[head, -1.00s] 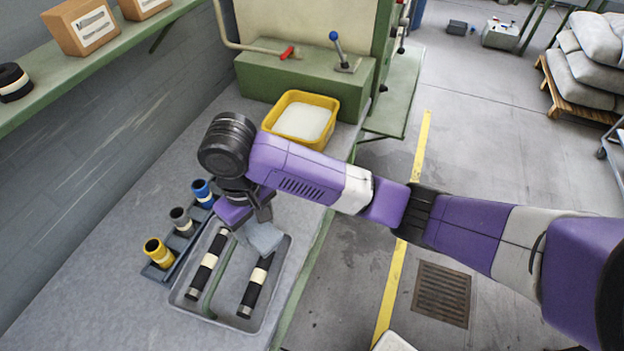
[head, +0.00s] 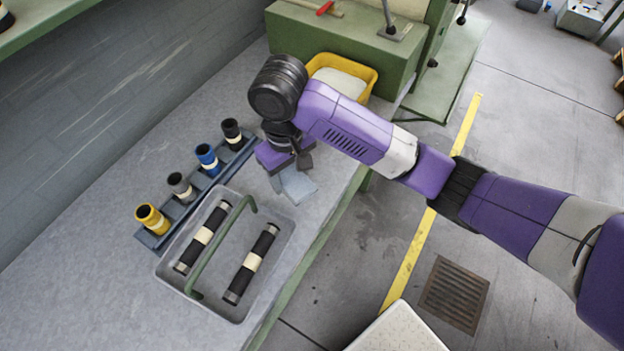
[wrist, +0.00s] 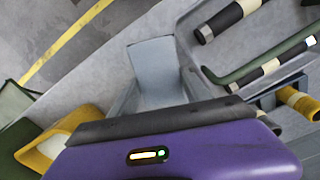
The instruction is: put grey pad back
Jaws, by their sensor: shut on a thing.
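The grey pad (head: 297,186) is a flat blue-grey piece, held just beyond the far end of the grey tray, over or on the bench; I cannot tell whether it touches. My gripper (head: 286,168) is shut on it. In the wrist view the pad (wrist: 154,66) sticks out from between the fingers of my gripper (wrist: 160,105). The grey tray (head: 171,270) has a green handle (head: 222,245) and holds two black rollers with cream bands, one of them the roller (head: 251,264) on the right.
A dark rack (head: 152,240) with yellow, grey, blue and black cups stands left of the tray. A yellow bin (head: 366,76) with white contents is behind my gripper. The bench (head: 100,270) is clear at the front left. A green machine base (head: 330,40) closes the back.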

